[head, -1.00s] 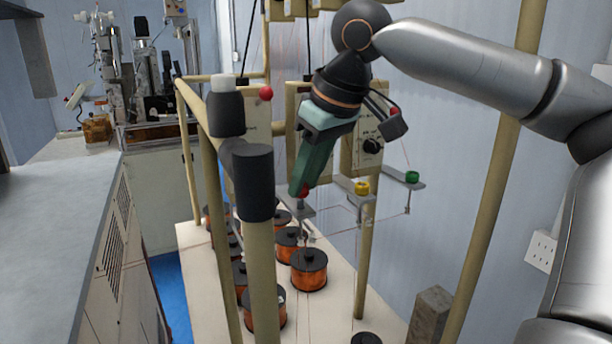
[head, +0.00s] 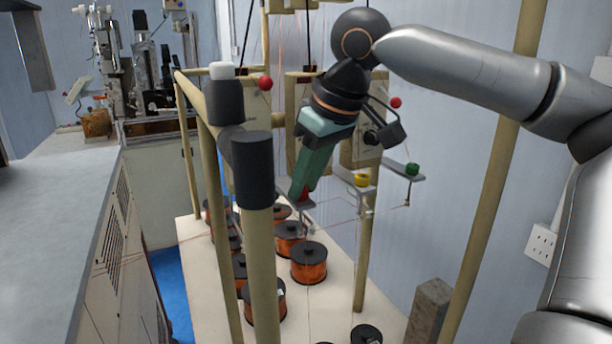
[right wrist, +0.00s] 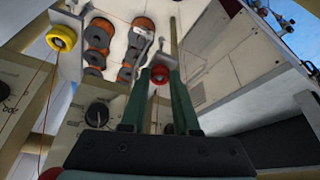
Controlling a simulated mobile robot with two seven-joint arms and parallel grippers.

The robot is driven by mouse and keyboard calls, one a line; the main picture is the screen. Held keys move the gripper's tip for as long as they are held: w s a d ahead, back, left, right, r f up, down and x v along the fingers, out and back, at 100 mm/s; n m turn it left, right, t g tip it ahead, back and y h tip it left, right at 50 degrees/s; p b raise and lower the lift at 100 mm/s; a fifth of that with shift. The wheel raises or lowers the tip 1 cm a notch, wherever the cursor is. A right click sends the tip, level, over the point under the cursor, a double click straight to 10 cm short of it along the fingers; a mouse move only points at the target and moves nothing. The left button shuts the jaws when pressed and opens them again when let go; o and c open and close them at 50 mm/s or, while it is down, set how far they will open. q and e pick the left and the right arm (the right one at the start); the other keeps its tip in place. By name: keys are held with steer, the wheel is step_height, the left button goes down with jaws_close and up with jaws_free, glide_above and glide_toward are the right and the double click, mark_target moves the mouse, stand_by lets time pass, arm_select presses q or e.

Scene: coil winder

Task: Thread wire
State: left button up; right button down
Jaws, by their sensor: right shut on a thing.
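My right gripper (head: 300,197) reaches down from the upper right, its green fingers at the red wire guide (head: 306,192). In the right wrist view, the red guide (right wrist: 160,75) is between the fingertips of the right gripper (right wrist: 161,80), with a finger on each side. A yellow guide (head: 362,180) and a green guide (head: 412,169) sit on metal brackets to the right. Thin reddish wire runs near the brackets; its exact path at the fingers is too fine to tell. My left gripper is out of view.
Several copper wire spools (head: 308,262) stand on the pale table (head: 330,318) below. Beige posts of the frame (head: 262,270) rise in front, and another post (head: 490,190) at the right. A grey counter (head: 60,220) is at the left.

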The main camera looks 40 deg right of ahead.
steer(key=shift+f, duration=0.15)
steer(key=c, duration=0.6)
jaws_free()
steer(key=v, duration=1.2)
steer(key=shift+s+r+p, duration=0.1)
steer(key=shift+r+p, duration=0.2)
